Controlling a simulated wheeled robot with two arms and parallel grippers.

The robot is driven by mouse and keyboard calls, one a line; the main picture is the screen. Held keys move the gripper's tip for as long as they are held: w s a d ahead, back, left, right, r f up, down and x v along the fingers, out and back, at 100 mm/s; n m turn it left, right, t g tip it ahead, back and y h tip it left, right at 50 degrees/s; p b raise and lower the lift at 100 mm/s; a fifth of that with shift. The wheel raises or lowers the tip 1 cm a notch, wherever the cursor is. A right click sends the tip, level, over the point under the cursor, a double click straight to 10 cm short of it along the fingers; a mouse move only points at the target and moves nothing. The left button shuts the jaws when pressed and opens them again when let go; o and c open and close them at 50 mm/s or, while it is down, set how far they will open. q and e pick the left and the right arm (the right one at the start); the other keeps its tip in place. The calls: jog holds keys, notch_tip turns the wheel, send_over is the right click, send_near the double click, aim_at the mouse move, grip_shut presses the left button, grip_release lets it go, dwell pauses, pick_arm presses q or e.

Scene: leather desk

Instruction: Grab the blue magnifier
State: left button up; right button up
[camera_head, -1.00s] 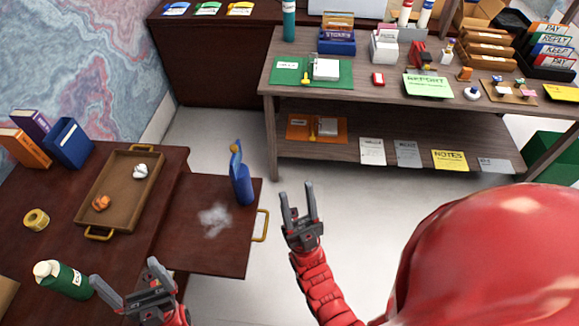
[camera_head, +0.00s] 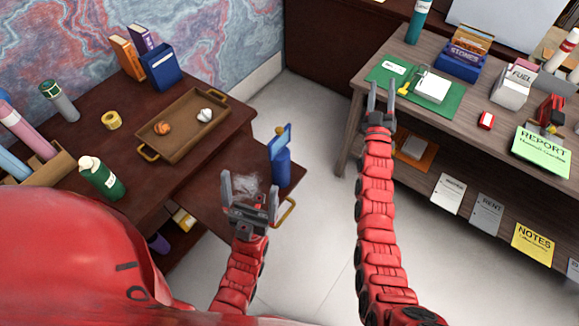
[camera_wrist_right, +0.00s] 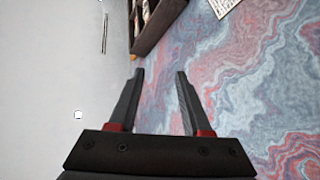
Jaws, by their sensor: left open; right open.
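I cannot make out a blue magnifier in either view. A blue bottle-like object (camera_head: 281,160) stands upright on the pulled-out dark board (camera_head: 256,152) beside the desk. My left gripper (camera_head: 248,192) is open and empty, in the picture just left of and below that object and partly over the board. My right gripper (camera_head: 381,98) is open, in front of the green mat's near edge in the head view. In the right wrist view its fingers (camera_wrist_right: 160,85) are apart with nothing between them.
The dark desk (camera_head: 95,148) holds a wooden tray (camera_head: 190,150) with two crumpled balls, a green bottle (camera_head: 102,178), a tape roll (camera_head: 111,120) and books. A grey shelf table (camera_head: 460,115) with a green mat (camera_head: 447,103) stands at right. Pale floor (camera_head: 320,150) lies between.

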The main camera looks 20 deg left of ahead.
jog(key=w+a+n+g+y, duration=0.3)
jog(key=w+a+n+g, duration=0.3)
jog(key=a, duration=0.4)
jog(key=a+n+g+y, duration=0.1)
jog(key=a+n+g, duration=0.5)
jog(key=a, duration=0.7)
notch_tip(320, 180, up, 8)
jog(key=r+n+g+h+b, duration=0.1)
jog(key=n+g+h, duration=0.5)
jog(key=n+g, duration=0.55)
send_over(280, 150)
jog(key=w, duration=0.1)
jog(key=n+t, duration=0.1)
notch_tip(280, 150, down, 12)
jog(key=p, duration=0.3)
jog(key=shift+w+a+f, duration=0.1)
jog(key=shift+a+f, duration=0.05)
jog(key=shift+f, duration=0.05)
jog(key=shift+f+p, duration=0.25)
jog(key=shift+p, duration=0.1)
jog(key=f, duration=0.1)
jog(key=f+p, duration=0.2)
jog(key=f, duration=0.1)
jog(key=shift+s+f, duration=0.1)
jog(key=shift+s, duration=0.25)
jog(key=shift+w+f, duration=0.1)
jog(key=shift+f, duration=0.15)
grip_shut()
